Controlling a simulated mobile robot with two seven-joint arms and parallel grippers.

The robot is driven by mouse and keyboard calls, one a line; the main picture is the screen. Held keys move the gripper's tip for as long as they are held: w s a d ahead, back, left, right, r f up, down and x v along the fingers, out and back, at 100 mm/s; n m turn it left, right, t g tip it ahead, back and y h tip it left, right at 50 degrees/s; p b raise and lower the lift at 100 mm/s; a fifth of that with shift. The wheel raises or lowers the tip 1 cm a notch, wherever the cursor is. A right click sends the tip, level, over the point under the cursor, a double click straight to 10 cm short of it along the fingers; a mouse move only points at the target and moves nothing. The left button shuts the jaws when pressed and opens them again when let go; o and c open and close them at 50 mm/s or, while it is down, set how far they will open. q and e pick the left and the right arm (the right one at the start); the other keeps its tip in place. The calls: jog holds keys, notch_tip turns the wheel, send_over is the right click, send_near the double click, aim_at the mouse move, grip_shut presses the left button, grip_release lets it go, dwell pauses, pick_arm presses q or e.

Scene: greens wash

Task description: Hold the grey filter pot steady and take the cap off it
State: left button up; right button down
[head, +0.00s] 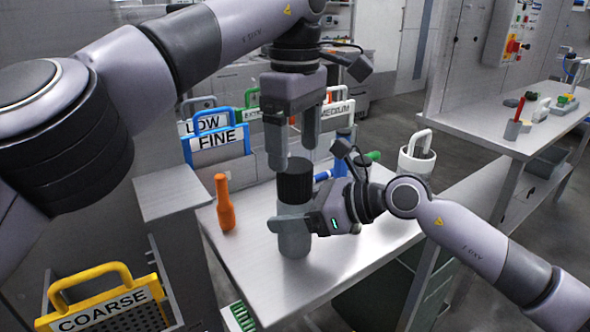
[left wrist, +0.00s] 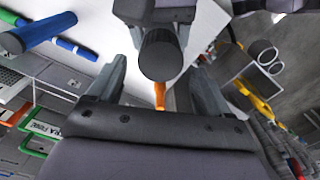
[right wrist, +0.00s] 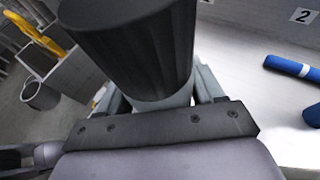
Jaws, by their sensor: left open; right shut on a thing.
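The grey filter pot (head: 293,238) stands upright on the metal table. Its dark ribbed cap (head: 295,186) sits on top; the cap also shows in the left wrist view (left wrist: 160,56) and fills the upper part of the right wrist view (right wrist: 135,45). My right gripper (head: 292,226) is shut around the pot's body below the cap. My left gripper (head: 292,155) is open, pointing down just above the cap, its fingers to either side of it. In the left wrist view the cap lies between the open fingers (left wrist: 157,85), with gaps visible. The pot is mostly hidden there.
Baskets labelled FINE (head: 217,141) and MEDIUM stand behind. A blue tube lies on the table (right wrist: 293,67) right of the pot. A white handled container (head: 416,160) is at the back right. A yellow COARSE basket (head: 105,297) is front left.

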aim_at(296, 165)
pick_arm(q)
jog(key=shift+s+f, duration=0.1)
jog(key=shift+f, duration=3.15)
jog(key=c, duration=1)
jog(key=n, duration=0.5)
jog(key=shift+n, duration=0.3)
jog(key=shift+c, duration=0.3)
jog(key=n, duration=0.4)
jog(key=shift+n, duration=0.3)
jog(key=o, duration=1.2)
jog(key=shift+c, duration=0.2)
jog(key=shift+r, duration=0.1)
